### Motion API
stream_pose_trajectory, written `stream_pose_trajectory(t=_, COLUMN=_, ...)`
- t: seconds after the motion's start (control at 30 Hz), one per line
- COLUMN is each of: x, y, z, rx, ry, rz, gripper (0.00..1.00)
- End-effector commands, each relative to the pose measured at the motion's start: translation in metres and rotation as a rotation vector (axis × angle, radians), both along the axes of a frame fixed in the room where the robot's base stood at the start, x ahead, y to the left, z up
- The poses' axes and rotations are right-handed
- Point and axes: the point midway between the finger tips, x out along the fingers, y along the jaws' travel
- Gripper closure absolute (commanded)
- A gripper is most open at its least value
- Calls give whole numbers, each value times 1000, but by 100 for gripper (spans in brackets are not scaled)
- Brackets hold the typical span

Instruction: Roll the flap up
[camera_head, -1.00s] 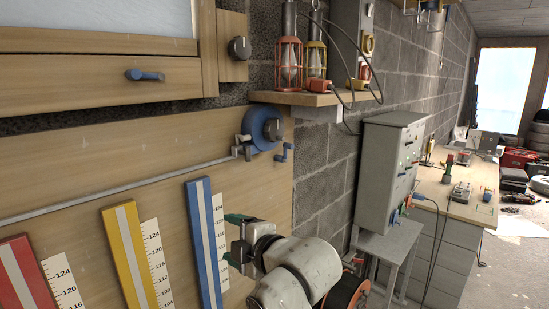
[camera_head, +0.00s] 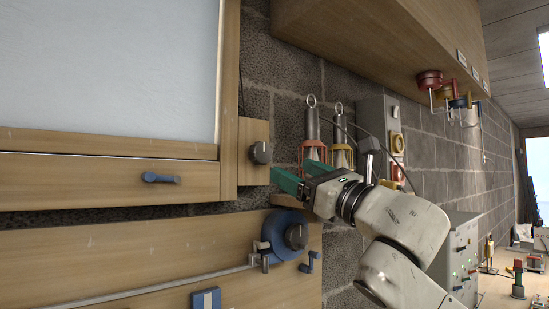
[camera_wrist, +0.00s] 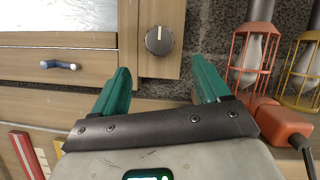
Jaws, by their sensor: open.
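A pale panel (camera_head: 110,70) in a wooden frame fills the upper left in the head view. A wooden board with a blue handle (camera_head: 160,178) lies along its lower edge; I cannot tell for sure which part is the flap. A dark round knob (camera_head: 260,152) sits on a small wooden plate right of the frame. My gripper (camera_head: 288,173), with green fingers, is open and empty, just below and right of the knob. In the wrist view the knob (camera_wrist: 159,40) shows ahead, between and beyond the two finger tips (camera_wrist: 160,68), apart from them.
A blue reel (camera_head: 285,236) with a crank is mounted below. Caged lamps (camera_head: 313,150) hang on the wall close right of my gripper, above a small shelf. An orange plug (camera_wrist: 282,120) is near the right finger. A wooden cabinet (camera_head: 390,40) overhangs at the upper right.

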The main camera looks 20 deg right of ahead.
Motion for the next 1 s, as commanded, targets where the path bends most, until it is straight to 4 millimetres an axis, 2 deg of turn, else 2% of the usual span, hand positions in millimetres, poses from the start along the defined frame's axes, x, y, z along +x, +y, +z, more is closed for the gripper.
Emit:
stream_pose_trajectory(t=0.5, x=72, y=32, z=34, rx=6, ry=3, rz=1, gripper=25)
stream_pose_trajectory(t=0.7, x=84, y=37, z=38, rx=6, ry=2, rz=2, gripper=25)
stream_pose_trajectory(t=1.0, x=86, y=37, z=38, rx=6, ry=2, rz=1, gripper=25)
